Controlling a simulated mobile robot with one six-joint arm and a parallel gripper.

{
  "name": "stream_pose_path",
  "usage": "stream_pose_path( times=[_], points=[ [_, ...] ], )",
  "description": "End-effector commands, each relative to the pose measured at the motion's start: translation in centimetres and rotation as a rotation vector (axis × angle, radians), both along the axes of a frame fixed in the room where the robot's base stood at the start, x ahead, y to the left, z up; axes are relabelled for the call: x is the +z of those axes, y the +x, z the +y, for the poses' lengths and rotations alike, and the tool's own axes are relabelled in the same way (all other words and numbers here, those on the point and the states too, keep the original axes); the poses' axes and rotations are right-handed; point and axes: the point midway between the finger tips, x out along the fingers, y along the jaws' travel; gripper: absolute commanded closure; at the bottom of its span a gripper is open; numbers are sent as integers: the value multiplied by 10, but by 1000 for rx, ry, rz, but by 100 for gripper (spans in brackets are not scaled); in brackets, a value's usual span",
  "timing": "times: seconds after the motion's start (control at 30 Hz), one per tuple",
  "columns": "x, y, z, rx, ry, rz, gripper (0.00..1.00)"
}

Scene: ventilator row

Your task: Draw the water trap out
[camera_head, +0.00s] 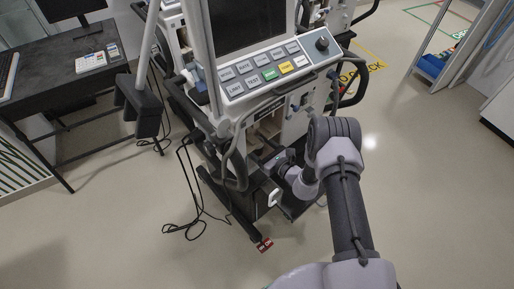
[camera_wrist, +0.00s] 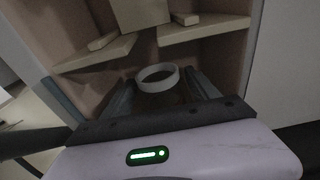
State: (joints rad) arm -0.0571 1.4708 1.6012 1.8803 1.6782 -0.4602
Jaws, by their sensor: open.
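A white ring-shaped rim (camera_wrist: 160,86), which may be the top of the water trap, shows in the wrist view inside a beige-walled recess. My gripper (camera_wrist: 162,92) is open, with one dark finger on each side of this rim. I cannot tell whether either finger touches it. In the head view my gripper (camera_head: 269,166) reaches into the lower front of the ventilator (camera_head: 262,75), below its button panel. Its fingertips and the trap are hard to make out there.
Pale ledges (camera_wrist: 205,27) stand above the rim in the recess. A grey hose (camera_head: 240,150) and black cables (camera_head: 195,210) hang at the ventilator's left. A red tag (camera_head: 265,245) lies by its base. A dark desk (camera_head: 70,75) stands left.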

Motion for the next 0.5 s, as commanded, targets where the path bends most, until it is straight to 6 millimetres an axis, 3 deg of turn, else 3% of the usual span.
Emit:
stream_pose_path(
  times=[0.17, 0.5],
  points=[
    [0, 0, 0, 0, 0, 0, 31],
    [0, 0, 0, 0, 0, 0, 92]
  ],
)
